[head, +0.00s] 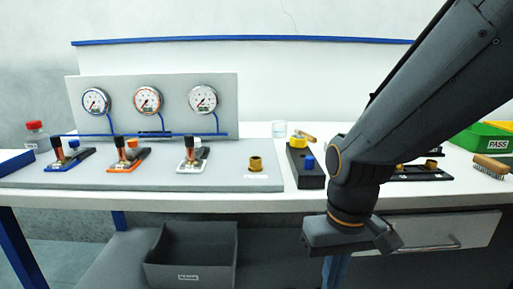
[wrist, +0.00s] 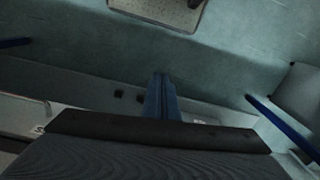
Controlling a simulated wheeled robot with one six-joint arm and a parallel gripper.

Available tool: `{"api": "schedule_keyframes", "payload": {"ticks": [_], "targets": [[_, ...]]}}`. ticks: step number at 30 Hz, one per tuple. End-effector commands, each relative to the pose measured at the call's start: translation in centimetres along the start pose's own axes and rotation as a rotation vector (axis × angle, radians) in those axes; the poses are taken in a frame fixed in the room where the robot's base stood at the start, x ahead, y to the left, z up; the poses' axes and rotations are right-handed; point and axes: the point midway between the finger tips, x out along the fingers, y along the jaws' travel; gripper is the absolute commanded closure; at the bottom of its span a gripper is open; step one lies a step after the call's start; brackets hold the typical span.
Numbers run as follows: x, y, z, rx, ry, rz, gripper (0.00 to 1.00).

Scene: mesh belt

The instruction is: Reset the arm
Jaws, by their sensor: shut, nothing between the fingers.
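My arm comes down from the upper right in the head view, in front of the table. My gripper (head: 385,242) is at its lower end, below and in front of the table's front edge, beside the drawer. It is shut and holds nothing that I can see. In the wrist view a dark part of my gripper fills the bottom, and its fingertips are not clear there. The arm hides part of the table top behind it.
A white table (head: 230,200) carries a panel with three gauges (head: 156,90) and three valve stations below it. A black block with a blue knob (head: 308,163) stands left of my arm. A green PASS tray (head: 485,138) and a brush (head: 492,166) are at right. A dark bin (head: 190,278) sits below.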

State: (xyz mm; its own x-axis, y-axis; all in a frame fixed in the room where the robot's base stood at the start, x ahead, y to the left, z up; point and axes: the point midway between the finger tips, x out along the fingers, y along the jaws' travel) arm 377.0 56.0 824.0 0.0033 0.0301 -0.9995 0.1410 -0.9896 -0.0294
Motion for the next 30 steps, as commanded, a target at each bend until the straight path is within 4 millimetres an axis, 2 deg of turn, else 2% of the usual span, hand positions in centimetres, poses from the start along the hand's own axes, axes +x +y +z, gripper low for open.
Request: {"api": "schedule_keyframes", "payload": {"ticks": [1,3,12,30], "targets": [[-1.6,0.6,0.4,0.021,-0.004,0.004,1.0],[-2.6,1.4,0.6,0.045,-0.006,0.008,1.0],[-5.6,4.4,1.4,0.13,-0.007,0.022,1.0],[-6.0,5.0,1.5,0.149,-0.006,0.025,1.0]]}}
